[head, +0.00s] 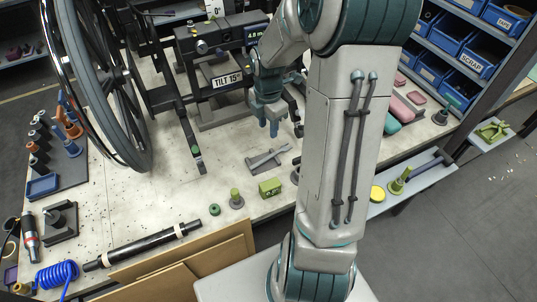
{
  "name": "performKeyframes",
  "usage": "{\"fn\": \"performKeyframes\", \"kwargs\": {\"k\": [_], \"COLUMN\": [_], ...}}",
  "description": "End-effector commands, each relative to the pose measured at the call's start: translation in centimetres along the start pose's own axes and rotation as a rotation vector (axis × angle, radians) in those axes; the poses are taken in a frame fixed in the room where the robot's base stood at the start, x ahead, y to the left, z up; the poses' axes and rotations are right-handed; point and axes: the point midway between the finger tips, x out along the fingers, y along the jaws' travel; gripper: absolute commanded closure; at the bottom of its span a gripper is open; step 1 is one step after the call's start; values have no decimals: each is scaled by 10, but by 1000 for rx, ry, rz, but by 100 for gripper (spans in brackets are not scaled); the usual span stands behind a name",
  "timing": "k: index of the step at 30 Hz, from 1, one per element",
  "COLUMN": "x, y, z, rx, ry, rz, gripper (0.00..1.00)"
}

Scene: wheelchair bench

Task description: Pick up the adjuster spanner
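A grey spanner-like tool (267,157), which looks like the adjuster spanner, lies flat on the pale bench top near the middle of the head view. My gripper (268,128) points down just beyond the tool in the picture. Its teal fingers look apart with nothing visible between them. The gripper does not appear to touch the tool, though its exact height is hard to tell.
A wheelchair frame with a large wheel (105,90) stands to the left. A black tube (145,245) lies along the front edge. Blue bins (478,52) fill the right shelf.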

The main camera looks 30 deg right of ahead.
Motion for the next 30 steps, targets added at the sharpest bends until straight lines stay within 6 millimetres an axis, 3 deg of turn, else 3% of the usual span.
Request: {"fn": "performKeyframes", "kwargs": {"k": [9,20,30], "x": [60,90,130], "y": [-1,0,1], "z": [-2,-4,-8], "rx": [-4,-3,-1], "ry": [4,1,1], "rz": [-6,-3,-3], "gripper": [63,63,63]}}
